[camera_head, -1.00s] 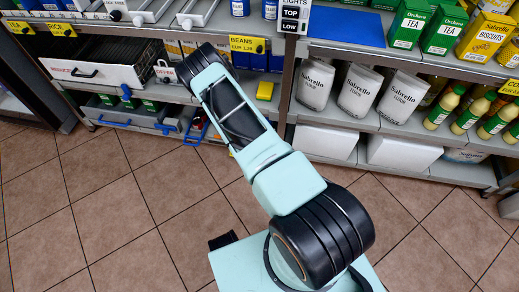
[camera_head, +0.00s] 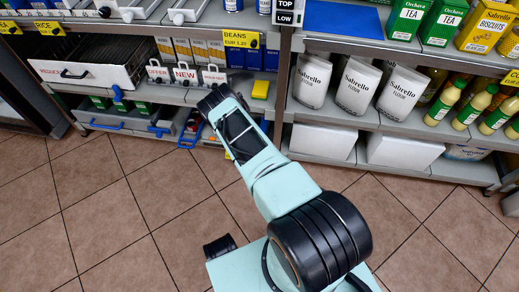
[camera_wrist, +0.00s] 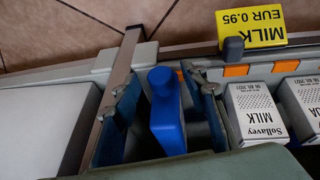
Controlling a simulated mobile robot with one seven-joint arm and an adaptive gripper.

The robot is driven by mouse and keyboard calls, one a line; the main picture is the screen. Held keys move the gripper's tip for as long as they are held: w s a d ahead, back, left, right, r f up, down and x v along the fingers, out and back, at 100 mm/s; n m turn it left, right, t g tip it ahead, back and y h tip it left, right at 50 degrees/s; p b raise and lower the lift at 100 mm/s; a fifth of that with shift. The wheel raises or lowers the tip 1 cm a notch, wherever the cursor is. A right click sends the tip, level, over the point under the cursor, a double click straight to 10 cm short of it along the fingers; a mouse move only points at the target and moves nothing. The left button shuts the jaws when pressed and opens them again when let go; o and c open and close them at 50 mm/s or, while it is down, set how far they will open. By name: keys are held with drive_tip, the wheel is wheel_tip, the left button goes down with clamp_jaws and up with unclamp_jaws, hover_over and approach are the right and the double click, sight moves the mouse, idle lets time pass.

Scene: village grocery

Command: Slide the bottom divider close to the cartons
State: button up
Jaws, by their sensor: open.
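In the wrist view, a blue upright piece with a round cap (camera_wrist: 165,105), apparently the bottom divider, stands in the middle. My gripper (camera_wrist: 166,87) is open, with one dark finger on each side of it; I cannot tell whether either finger touches it. White milk cartons (camera_wrist: 252,112) stand to the right of the right finger, on the shelf behind the yellow milk label (camera_wrist: 250,27). In the head view, my arm reaches down to the low shelf, and its end hides the gripper and cartons.
A white box (camera_wrist: 40,130) lies left of the gripper in the wrist view. In the head view, a yellow block (camera_head: 260,90) lies on the shelf right of my wrist. White flour bags (camera_head: 357,87) stand farther right. The tiled floor (camera_head: 110,210) is clear.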

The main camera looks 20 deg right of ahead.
clamp_jaws()
idle(0.4)
drive_tip(key=shift+w+a, duration=0.1)
